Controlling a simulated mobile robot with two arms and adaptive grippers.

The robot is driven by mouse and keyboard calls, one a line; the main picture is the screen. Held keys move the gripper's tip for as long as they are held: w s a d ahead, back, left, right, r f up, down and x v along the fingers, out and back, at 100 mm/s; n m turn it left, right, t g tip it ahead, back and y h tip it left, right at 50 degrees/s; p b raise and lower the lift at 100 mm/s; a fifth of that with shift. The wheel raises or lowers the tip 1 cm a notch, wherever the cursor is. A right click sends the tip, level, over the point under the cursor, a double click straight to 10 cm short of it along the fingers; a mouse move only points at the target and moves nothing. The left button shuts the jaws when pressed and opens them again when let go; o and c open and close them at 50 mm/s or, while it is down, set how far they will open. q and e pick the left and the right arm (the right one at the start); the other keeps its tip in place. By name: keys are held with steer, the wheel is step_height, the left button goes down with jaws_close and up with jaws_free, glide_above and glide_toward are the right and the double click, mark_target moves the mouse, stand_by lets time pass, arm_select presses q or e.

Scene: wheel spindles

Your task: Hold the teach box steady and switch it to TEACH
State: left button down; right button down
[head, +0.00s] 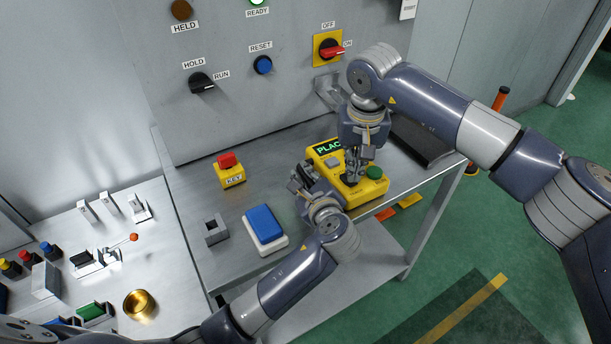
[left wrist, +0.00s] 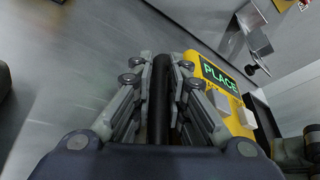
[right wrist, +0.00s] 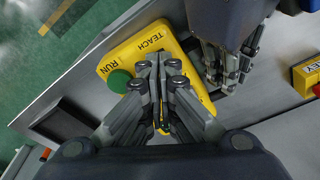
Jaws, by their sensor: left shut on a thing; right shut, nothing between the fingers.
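The yellow teach box (head: 366,190) lies on the metal bench, its green display reading PLACE. It also shows in the left wrist view (left wrist: 242,121) and, with TEACH and RUN lettering and a green button (right wrist: 119,80), in the right wrist view (right wrist: 187,47). My left gripper (head: 306,180) is at the box's left side, shut on a black bar (left wrist: 159,110), seemingly the box's handle. My right gripper (head: 351,178) points down over the box, shut and empty, its tips near the TEACH and RUN lettering. The fingers hide the switch, so its setting cannot be told.
A yellow key block with a red top (head: 229,170), a blue-topped block (head: 265,226) and a grey socket block (head: 215,230) stand left on the bench. A panel with knobs (head: 263,65) rises behind.

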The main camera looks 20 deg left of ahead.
arm_select(q)
steer(key=shift+f, duration=0.1)
arm_select(e)
steer(key=shift+f, duration=1.05)
stand_by(0.5)
steer(key=shift+r, duration=3.55)
arm_select(q)
steer(key=c, duration=1.5)
jaws_free()
steer(key=shift+s, duration=0.1)
